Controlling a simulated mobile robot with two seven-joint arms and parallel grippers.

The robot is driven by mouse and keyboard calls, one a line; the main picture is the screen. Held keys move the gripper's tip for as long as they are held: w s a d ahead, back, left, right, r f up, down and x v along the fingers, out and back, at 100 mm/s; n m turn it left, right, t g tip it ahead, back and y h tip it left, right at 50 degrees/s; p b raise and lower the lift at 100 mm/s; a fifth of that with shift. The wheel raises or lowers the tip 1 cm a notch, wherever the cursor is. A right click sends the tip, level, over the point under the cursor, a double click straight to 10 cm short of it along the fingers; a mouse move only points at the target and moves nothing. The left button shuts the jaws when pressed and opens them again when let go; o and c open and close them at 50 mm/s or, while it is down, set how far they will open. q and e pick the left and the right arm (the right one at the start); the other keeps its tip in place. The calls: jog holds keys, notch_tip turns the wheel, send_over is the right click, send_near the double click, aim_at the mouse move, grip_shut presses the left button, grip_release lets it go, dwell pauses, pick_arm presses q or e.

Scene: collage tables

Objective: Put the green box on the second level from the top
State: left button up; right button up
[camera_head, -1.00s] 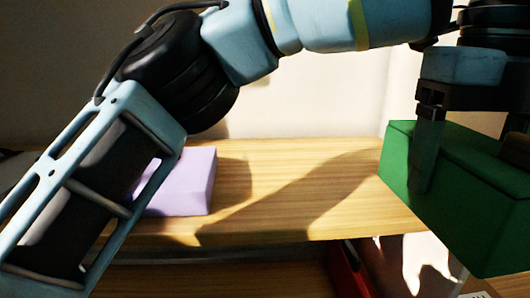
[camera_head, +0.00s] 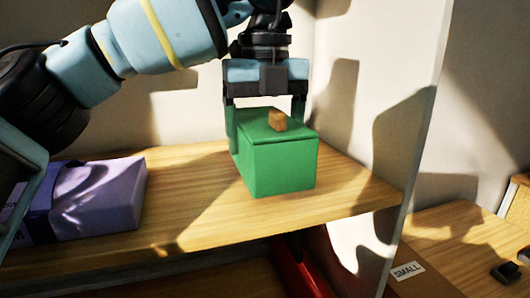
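The green box (camera_head: 280,168) is on or just above a wooden shelf board (camera_head: 205,215), near the board's right end. I cannot tell for sure whether its base bears on the wood. My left gripper (camera_head: 266,112) points down over the far part of the box, with one finger along its left side and the other at its right, partly hidden. It looks shut on the box. My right gripper is not in view.
A lilac box (camera_head: 100,195) lies on the same board at the left, partly behind my arm. A white side panel (camera_head: 425,110) bounds the board at the right. A red thing (camera_head: 295,268) is below. A "SMALL" label (camera_head: 408,270) shows at lower right.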

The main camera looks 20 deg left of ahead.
pick_arm(q)
jog(key=shift+f, duration=1.75)
jog(key=shift+f, duration=0.15)
jog(key=o, duration=1)
jog(key=shift+o, duration=0.2)
notch_tip(320, 180, up, 12)
jog(key=shift+r, duration=0.15)
